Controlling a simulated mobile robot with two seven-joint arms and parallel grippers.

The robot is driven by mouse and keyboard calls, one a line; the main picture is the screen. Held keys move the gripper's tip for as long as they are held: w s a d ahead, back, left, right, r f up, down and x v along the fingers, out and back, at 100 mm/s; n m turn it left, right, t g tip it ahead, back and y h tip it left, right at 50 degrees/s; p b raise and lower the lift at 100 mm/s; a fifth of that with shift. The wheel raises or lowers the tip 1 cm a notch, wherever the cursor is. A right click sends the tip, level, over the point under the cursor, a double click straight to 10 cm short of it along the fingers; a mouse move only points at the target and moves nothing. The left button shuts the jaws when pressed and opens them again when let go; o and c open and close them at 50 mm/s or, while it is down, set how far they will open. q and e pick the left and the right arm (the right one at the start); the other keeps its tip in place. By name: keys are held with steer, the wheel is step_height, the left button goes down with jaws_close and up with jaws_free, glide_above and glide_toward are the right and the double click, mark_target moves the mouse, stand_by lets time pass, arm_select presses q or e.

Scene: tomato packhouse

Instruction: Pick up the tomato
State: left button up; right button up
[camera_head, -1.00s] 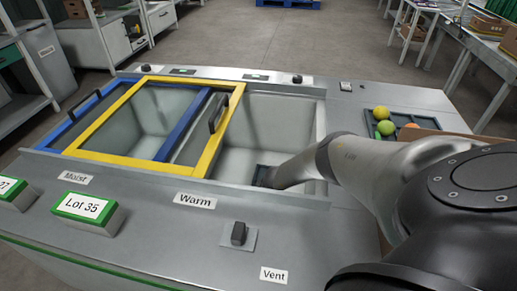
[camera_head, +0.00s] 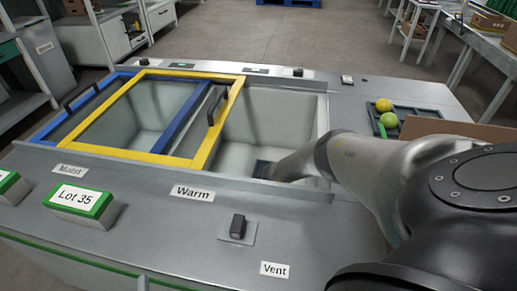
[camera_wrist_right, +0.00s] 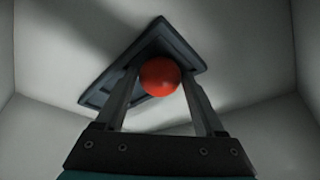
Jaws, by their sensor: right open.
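A red tomato (camera_wrist_right: 160,77) shows in the right wrist view, on a dark tray (camera_wrist_right: 110,85) at the bottom of a pale well. My right gripper (camera_wrist_right: 161,72) is open, with one finger on each side of the tomato. I cannot tell whether the fingers touch it. In the head view my right arm reaches down into the open right-hand well (camera_head: 268,125). The gripper and tomato are hidden there by the arm and the well's wall. A bit of the dark tray (camera_head: 261,168) shows beside the arm. My left gripper is not in view.
A yellow-framed lid (camera_head: 225,125) and a blue-framed lid (camera_head: 70,124) cover the wells to the left. The well walls (camera_wrist_right: 262,50) surround my right gripper. A tray (camera_head: 403,110) with yellow and green fruit lies on the counter at the right, partly behind a brown panel (camera_head: 450,127).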

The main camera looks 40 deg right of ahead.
steer(key=shift+c, duration=0.3)
steer(key=c, duration=0.5)
steer(key=shift+r, duration=0.15)
